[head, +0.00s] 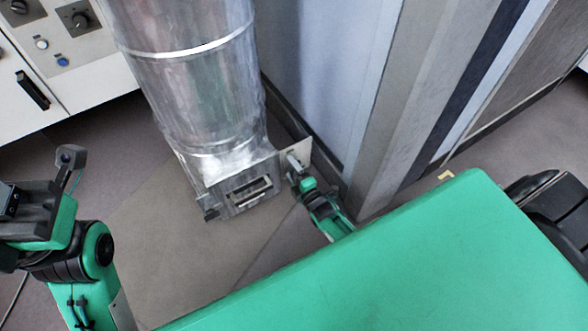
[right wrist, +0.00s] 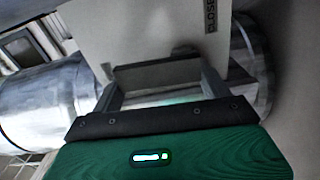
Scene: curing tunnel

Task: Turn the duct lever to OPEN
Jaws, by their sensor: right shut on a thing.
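The silver duct (head: 205,80) slants down in the head view to a square metal end. A pale plate (head: 301,152) stands at its right side and fills the upper middle of the right wrist view (right wrist: 150,28). The plate carries a label reading "CLOSE…" (right wrist: 210,15), partly cut off. My right gripper (head: 296,172) is at the plate, shut on the grey duct lever (right wrist: 158,73), which lies between its two fingers. The fingers hide part of the lever; its exact angle is hard to tell. My left gripper (head: 69,165) is at the far left, away from the duct.
A control panel (head: 75,40) with knobs and buttons stands at the upper left. A tall grey-blue cabinet wall (head: 335,70) rises close behind and right of the lever. The duct's end has a framed slot (head: 250,192). Floor (head: 160,240) is clear left of the duct.

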